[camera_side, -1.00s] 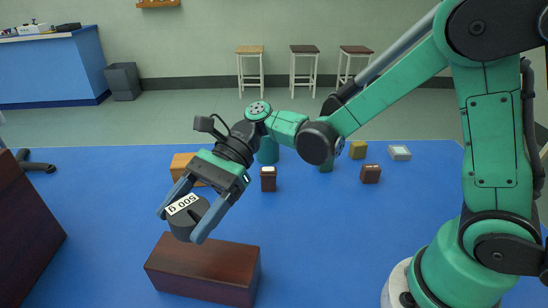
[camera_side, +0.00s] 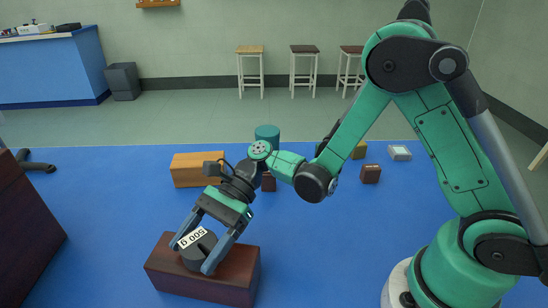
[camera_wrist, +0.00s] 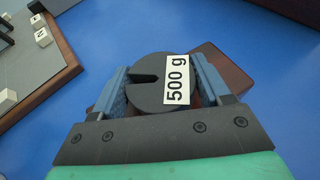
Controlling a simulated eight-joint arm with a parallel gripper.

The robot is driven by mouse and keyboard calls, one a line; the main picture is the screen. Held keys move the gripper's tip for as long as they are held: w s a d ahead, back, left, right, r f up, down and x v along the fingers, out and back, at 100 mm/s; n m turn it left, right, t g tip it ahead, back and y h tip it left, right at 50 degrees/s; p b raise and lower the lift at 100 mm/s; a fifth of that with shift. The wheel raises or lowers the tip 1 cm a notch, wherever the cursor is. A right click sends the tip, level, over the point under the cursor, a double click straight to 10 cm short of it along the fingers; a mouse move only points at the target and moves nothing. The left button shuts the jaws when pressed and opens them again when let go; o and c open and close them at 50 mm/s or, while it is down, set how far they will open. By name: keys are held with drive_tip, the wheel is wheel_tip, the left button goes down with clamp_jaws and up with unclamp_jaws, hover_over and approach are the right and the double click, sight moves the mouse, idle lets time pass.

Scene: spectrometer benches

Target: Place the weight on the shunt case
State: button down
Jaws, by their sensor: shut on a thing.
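The weight (camera_side: 197,252) is a dark grey slotted disc with a white "500 g" label. It also shows in the wrist view (camera_wrist: 150,96), label to the right of its slot. My gripper (camera_side: 197,257) is shut on it, one finger on each side. The weight is at the top of a reddish-brown wooden box (camera_side: 225,286), which I take to be the shunt case. In the wrist view the box (camera_wrist: 228,70) is partly hidden behind the weight and fingers. I cannot tell whether the weight touches its top.
An orange-brown wooden block (camera_side: 195,176), a teal cylinder (camera_side: 267,132) and small brown blocks (camera_side: 371,174) stand farther back. A large dark wooden case (camera_side: 28,235) is at the left edge. The blue table between them is mostly clear.

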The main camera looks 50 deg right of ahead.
unclamp_jaws()
drive_tip(key=shift+f, duration=0.1)
drive_tip(key=shift+d+r, duration=0.2)
drive_tip(key=shift+r, duration=0.05)
drive_tip(key=s+d+r+n+t+h, duration=0.1)
drive_tip(key=d+r+n+t+h, duration=0.2)
drive_tip(key=d+n+h, duration=0.3)
drive_tip(key=s+d+r+n+t+h, duration=0.2)
drive_tip(key=d+n+t+h, duration=0.4)
drive_tip(key=d+n, duration=0.4)
drive_tip(key=shift+d+r+h, duration=0.6)
drive_tip(key=shift+d+r, duration=0.15)
drive_tip(key=shift+d, duration=0.45)
